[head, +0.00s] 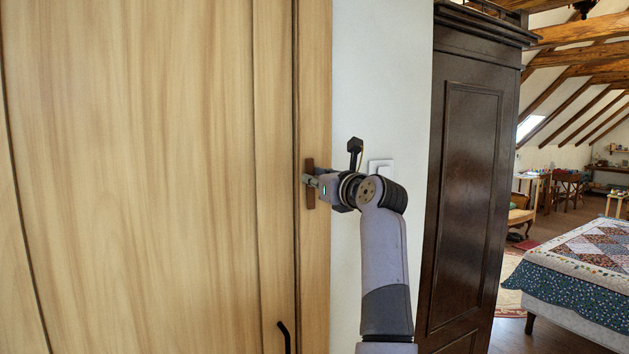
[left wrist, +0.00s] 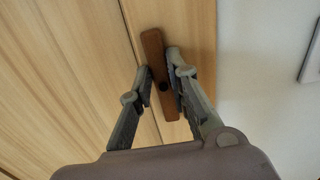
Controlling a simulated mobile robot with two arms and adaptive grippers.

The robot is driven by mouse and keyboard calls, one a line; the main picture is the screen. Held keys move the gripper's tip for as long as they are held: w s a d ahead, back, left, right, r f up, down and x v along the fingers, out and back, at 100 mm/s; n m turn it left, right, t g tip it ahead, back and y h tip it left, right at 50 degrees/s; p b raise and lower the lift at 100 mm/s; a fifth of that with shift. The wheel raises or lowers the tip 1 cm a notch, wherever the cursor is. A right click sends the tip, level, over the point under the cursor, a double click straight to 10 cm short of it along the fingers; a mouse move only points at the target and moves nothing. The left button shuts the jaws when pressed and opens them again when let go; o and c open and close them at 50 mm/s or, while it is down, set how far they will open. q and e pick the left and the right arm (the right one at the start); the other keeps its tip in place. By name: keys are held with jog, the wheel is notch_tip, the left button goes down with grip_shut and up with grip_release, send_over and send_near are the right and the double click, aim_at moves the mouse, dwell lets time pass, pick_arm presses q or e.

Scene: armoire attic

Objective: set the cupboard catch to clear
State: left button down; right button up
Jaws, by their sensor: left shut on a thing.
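The cupboard catch (head: 310,194) is a brown wooden bar on the pale wooden frame strip, just right of the dark door seam. It stands about upright, along the seam, and does not visibly cross it. The cupboard door (head: 150,170) looks flush with the frame. My right gripper is not in view.
A black handle (head: 284,336) sits low on the cupboard. A white switch plate (head: 380,165) is on the wall behind my left wrist. A tall dark armoire (head: 468,190) stands to the right. A quilted bed (head: 585,265) is farther right.

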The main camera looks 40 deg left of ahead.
pick_arm(q)
jog(key=shift+r+m, duration=0.1)
jog(key=shift+m, duration=0.2)
jog(key=c, duration=1.5)
grip_release()
jog(key=v, duration=0.7)
jog(key=shift+d, duration=0.3)
